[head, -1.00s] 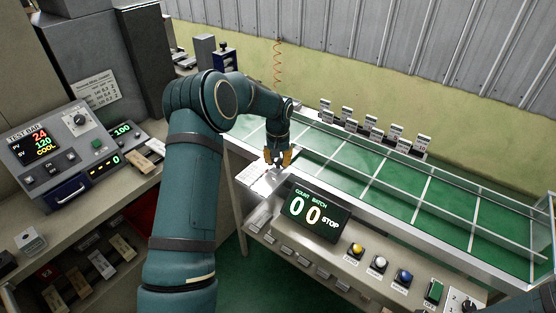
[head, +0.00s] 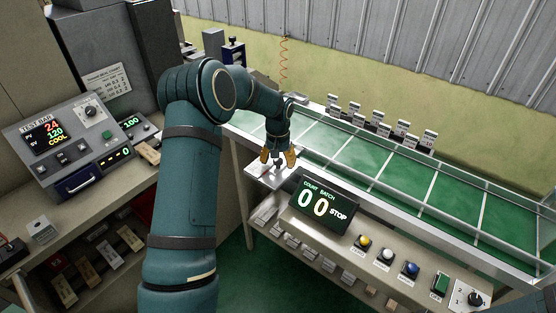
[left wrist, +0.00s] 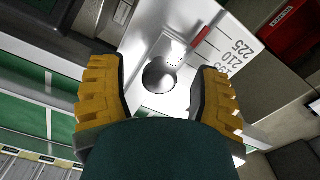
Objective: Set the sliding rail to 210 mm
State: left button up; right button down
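The sliding rail is a pale metal plate (head: 262,176) at the near left end of the conveyor. In the left wrist view its plate (left wrist: 150,42) carries a round dark knob (left wrist: 160,74) and a printed scale (left wrist: 232,56). A small red mark (left wrist: 202,36) lies beside the scale lines. My left gripper (head: 278,157) is over the plate. Its yellow fingers (left wrist: 160,95) are open, one on each side of the knob, with visible gaps. My right gripper is not in view.
A green conveyor (head: 400,175) with metal side rails runs to the right. A display (head: 324,204) reading 0 0 STOP stands close to the gripper's right. Several buttons (head: 387,254) line the front panel. A test bar controller (head: 75,150) stands at left.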

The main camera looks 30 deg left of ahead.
pick_arm(q)
notch_tip(320, 180, up, 12)
dwell(0.7)
dwell(0.4)
